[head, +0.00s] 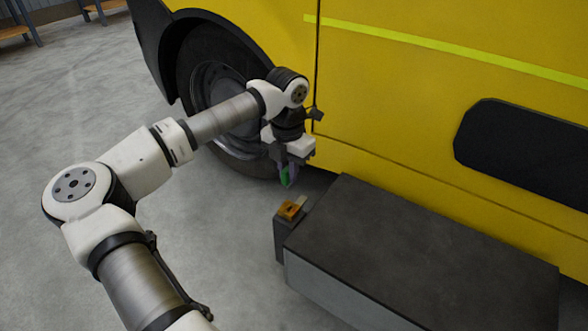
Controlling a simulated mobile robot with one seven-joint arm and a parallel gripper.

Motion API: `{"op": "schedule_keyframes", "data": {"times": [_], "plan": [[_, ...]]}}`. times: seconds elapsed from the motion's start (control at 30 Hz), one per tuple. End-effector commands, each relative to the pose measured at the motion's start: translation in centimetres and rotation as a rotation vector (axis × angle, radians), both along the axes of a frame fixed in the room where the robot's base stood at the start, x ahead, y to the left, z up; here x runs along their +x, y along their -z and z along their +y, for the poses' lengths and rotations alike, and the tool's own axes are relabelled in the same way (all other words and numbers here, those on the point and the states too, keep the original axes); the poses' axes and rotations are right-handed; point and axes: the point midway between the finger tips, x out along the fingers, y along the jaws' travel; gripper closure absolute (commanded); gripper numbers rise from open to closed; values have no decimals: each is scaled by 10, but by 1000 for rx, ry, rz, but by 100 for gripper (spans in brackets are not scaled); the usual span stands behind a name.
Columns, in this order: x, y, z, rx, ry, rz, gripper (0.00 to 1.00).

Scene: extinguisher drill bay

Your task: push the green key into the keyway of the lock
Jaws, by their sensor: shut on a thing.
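The green key (287,176) is held between the fingers of my gripper (288,168), which is shut on it and points down. The upper part of the key is hidden by the fingers. An orange and brass-coloured piece, which looks like the lock (291,209), sits on top of a small dark post at the left end of a dark box. The key is above the lock and apart from it in the picture. The keyway is too small to make out.
The long dark grey box (420,260) stands beside the yellow vehicle (400,90). The vehicle's wheel (215,85) is just behind my gripper. The grey floor (80,100) on the left is clear.

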Motion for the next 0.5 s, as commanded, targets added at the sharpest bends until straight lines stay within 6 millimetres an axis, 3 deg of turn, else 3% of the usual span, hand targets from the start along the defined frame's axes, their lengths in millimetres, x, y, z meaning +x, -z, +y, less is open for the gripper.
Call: {"op": "schedule_keyframes", "data": {"times": [0.5], "plan": [[0,47,-1,-1,1,-1,100]]}}
